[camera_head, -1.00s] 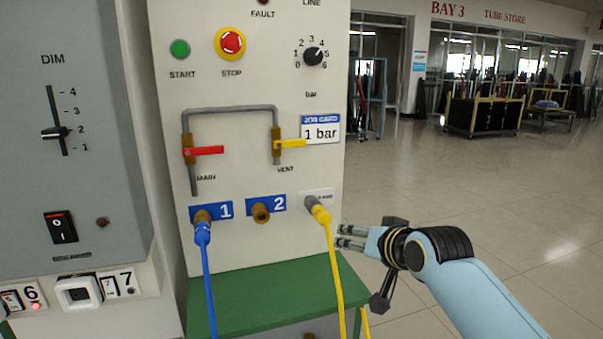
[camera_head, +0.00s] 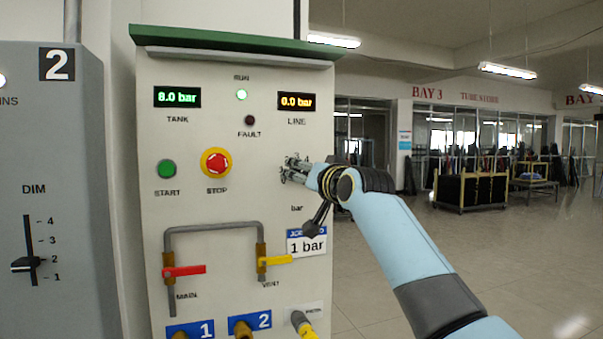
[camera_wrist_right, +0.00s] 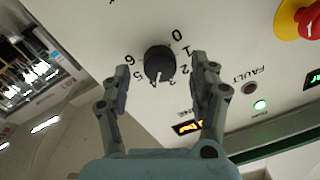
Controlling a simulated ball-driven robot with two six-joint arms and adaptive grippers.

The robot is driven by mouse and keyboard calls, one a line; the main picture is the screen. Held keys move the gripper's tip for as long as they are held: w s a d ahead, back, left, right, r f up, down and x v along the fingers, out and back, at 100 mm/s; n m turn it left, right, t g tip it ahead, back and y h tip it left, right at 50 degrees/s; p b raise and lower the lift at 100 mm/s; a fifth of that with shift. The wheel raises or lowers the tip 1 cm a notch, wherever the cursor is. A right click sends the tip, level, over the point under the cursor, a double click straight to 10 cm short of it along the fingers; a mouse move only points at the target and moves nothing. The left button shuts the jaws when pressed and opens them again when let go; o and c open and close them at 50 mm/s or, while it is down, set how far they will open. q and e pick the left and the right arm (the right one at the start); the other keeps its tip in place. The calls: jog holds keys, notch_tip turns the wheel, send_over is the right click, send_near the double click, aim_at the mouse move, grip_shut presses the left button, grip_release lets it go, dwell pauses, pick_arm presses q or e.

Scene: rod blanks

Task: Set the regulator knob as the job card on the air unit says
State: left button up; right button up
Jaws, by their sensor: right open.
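The regulator knob (camera_wrist_right: 159,64) is black and round on the panel, with a dial from 0 to 6. Its white mark points between 3 and 4. My right gripper (camera_head: 289,170) is open in front of the knob. In the right wrist view its two fingers (camera_wrist_right: 160,80) stand on either side of the knob, with gaps, not closed on it. In the head view the gripper hides the knob. The job card (camera_head: 307,244) on the air unit (camera_head: 220,130) reads 1 bar; my wrist partly covers its blue heading. My left gripper is not in view.
The tank display (camera_head: 177,97) reads 8.0 bar and the line display (camera_head: 297,101) 0.0 bar. The red stop button (camera_head: 216,163) is left of the gripper. The yellow vent handle (camera_head: 275,260) and red main handle (camera_head: 190,270) are below. Open floor lies right.

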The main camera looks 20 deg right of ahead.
jog(key=shift+w, duration=1.05)
jog(key=c, duration=1.1)
jog(key=shift+c, duration=0.2)
